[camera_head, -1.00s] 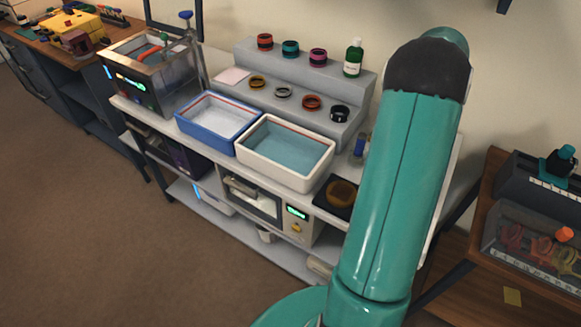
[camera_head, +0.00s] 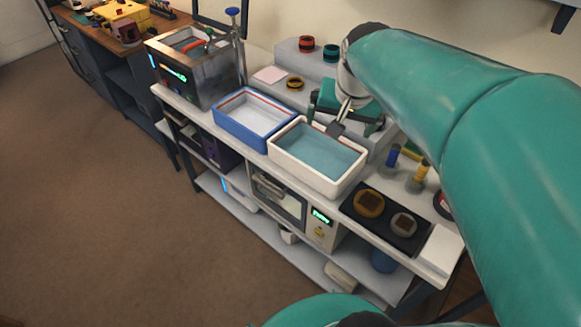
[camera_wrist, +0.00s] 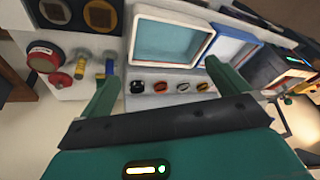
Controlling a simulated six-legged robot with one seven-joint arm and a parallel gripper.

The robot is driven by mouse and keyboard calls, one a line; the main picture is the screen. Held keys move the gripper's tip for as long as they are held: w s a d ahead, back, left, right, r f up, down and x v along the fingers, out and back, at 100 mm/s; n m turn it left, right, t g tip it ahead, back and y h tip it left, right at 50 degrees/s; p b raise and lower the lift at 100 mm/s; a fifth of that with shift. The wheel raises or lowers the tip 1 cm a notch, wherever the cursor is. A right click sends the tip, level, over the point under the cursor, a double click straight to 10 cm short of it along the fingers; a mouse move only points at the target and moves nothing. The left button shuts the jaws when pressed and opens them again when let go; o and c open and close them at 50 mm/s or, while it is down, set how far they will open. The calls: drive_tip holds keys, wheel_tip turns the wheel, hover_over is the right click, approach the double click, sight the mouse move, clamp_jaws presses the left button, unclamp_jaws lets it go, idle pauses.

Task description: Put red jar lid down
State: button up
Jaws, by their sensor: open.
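My gripper (camera_head: 342,121) is over the grey stepped shelf behind the cream tray in the head view. In the wrist view its two teal fingers (camera_wrist: 162,70) are spread wide with nothing held between them. A red round piece with a pale top (camera_wrist: 43,57) stands on the white bench at the left of the wrist view, well away from the fingers. It may be the red jar lid, but I cannot tell for sure. A smaller red round piece (camera_wrist: 60,81) is beside it. In the head view a red-edged round thing (camera_head: 443,204) is partly hidden by my arm.
Several rings, one of them red (camera_wrist: 160,87), line the shelf below the fingers. The cream tray (camera_head: 315,178) and blue tray (camera_head: 252,134) hold the bench front. A black mat (camera_head: 385,232) bears two round pieces. Small upright posts (camera_head: 393,156) stand behind it.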

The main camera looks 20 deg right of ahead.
drive_tip(key=s+a+f+n+t+y, duration=0.1)
drive_tip(key=s+a+n, duration=0.6)
drive_tip(key=s+a, duration=0.3)
drive_tip(key=a, duration=0.3)
drive_tip(key=shift+a+f, duration=0.3)
drive_tip(key=shift+f, duration=0.1)
